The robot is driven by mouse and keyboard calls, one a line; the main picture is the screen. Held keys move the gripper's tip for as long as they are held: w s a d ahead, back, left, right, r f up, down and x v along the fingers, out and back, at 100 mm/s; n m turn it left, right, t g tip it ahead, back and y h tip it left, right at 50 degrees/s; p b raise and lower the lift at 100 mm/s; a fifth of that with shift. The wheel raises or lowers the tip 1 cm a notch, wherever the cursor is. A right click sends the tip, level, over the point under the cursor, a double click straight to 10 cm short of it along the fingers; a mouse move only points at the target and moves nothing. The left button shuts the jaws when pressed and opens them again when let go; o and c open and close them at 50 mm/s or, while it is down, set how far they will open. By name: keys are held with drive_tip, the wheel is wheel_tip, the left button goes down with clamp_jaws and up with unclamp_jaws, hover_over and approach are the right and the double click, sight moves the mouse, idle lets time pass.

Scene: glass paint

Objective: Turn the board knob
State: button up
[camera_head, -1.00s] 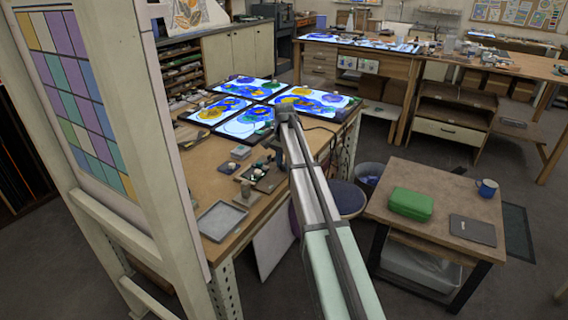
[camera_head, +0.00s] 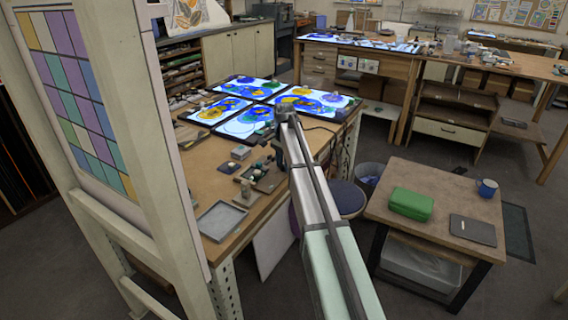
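Four lit panels with blue, yellow and green painted shapes lie on the wooden worktable; the front one (camera_head: 243,127) is nearest my arm. A tall pale stand at the left holds a board of coloured squares (camera_head: 82,110). I cannot make out a knob on any board. My arm reaches from the bottom centre to the panels' front edge. Its dark far end (camera_head: 279,152) bends down over the table beside small items. The fingers are too small and hidden to tell whether they are open or touching anything.
A grey tray (camera_head: 221,221) and small jars lie on the worktable (camera_head: 205,180) left of my arm. A low table (camera_head: 440,205) at the right holds a green case (camera_head: 411,203), a blue mug (camera_head: 487,188) and a dark flat item (camera_head: 473,230). A round stool (camera_head: 347,199) stands between the tables.

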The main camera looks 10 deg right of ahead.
drive_tip(key=o, duration=0.4)
drive_tip(key=shift+c, duration=0.2)
drive_tip(key=shift+r, duration=0.15)
wheel_tip(320, 180, up, 14)
drive_tip(key=shift+f, duration=0.2)
